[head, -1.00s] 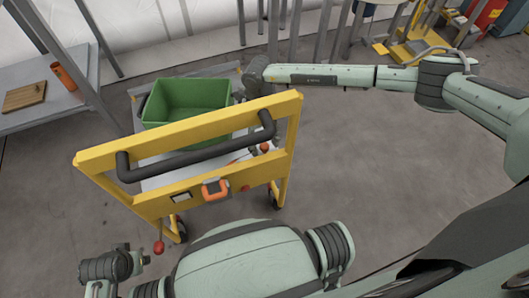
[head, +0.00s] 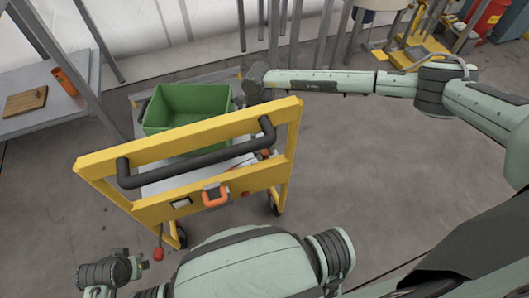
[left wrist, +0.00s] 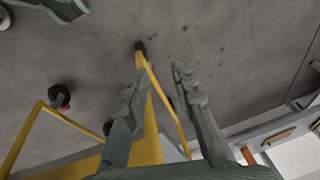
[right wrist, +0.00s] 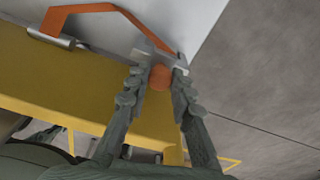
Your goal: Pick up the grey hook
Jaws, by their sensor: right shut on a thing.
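A small grey hook-like piece (right wrist: 181,62) with an orange-red ball (right wrist: 160,78) just below it shows in the right wrist view. My right gripper (right wrist: 164,66) is shut on this grey piece, one finger on each side; the fingertips hide part of it.
The cart has a black push handle (head: 200,163) and an orange handle (head: 214,203) on its near panel. A green bin (head: 187,100) stands on it. A grey shelf (head: 50,118) is at left. Floor to the right of the cart is clear.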

